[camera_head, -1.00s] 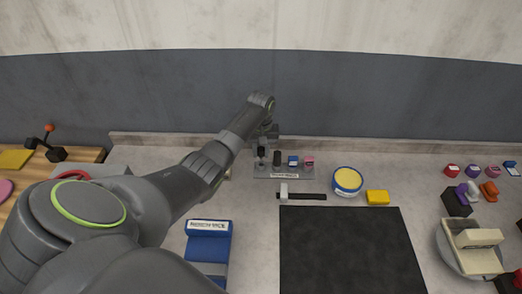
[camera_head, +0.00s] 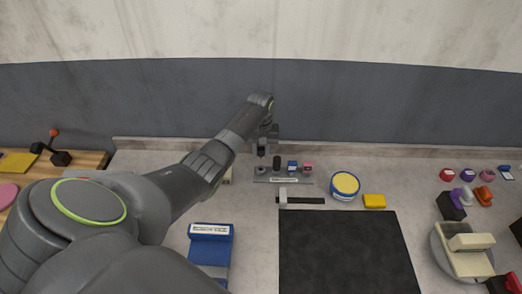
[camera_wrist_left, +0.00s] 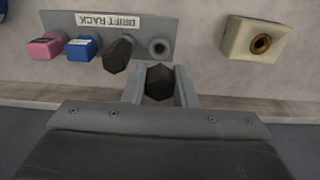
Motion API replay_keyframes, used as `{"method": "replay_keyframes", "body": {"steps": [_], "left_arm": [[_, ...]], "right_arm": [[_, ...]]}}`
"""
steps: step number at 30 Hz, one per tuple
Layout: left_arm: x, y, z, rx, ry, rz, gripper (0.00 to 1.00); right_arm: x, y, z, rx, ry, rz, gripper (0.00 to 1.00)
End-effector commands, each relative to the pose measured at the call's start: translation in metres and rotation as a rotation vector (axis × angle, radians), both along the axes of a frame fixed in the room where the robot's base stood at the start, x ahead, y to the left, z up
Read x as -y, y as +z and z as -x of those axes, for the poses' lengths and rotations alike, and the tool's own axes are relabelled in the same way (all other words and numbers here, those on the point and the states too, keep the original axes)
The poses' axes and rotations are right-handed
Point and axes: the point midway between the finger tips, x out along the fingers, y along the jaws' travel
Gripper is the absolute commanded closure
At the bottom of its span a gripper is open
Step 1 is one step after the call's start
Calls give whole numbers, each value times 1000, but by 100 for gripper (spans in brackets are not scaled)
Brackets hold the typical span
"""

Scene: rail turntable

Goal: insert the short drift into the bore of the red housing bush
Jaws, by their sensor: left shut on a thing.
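My left gripper (camera_wrist_left: 159,88) is shut on a dark hexagonal-ended drift (camera_wrist_left: 159,82), seen end-on between the two fingers. In the head view the gripper (camera_head: 262,147) is at the back of the bench, just behind the grey drift rack (camera_head: 285,180). The wrist view shows the rack (camera_wrist_left: 125,18) with an empty round hole (camera_wrist_left: 159,47), another dark drift (camera_wrist_left: 118,54), a blue-topped one (camera_wrist_left: 81,47) and a pink-topped one (camera_wrist_left: 45,46). A small red piece (camera_head: 447,174), perhaps the red housing bush, stands at the far right; its bore cannot be made out. My right gripper is out of view.
A cream block with a brass-lined bore (camera_wrist_left: 262,40) stands beside the rack. A hammer (camera_head: 300,200), yellow-topped round tin (camera_head: 345,185), yellow block (camera_head: 374,201) and blue vice (camera_head: 210,244) lie nearer. The black mat (camera_head: 345,255) is clear. The back ledge (camera_head: 380,151) runs behind.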

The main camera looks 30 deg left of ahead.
Motion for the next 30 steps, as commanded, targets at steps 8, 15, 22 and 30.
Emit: {"method": "replay_keyframes", "body": {"steps": [8,15,22,30], "left_arm": [[0,11,0,1,0,-1,100],[0,31,0,1,0,-1,100],[0,45,-1,3,0,-1,100],[0,51,0,0,0,0,100]], "right_arm": [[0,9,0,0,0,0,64],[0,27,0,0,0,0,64],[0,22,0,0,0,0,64],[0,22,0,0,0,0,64]]}}
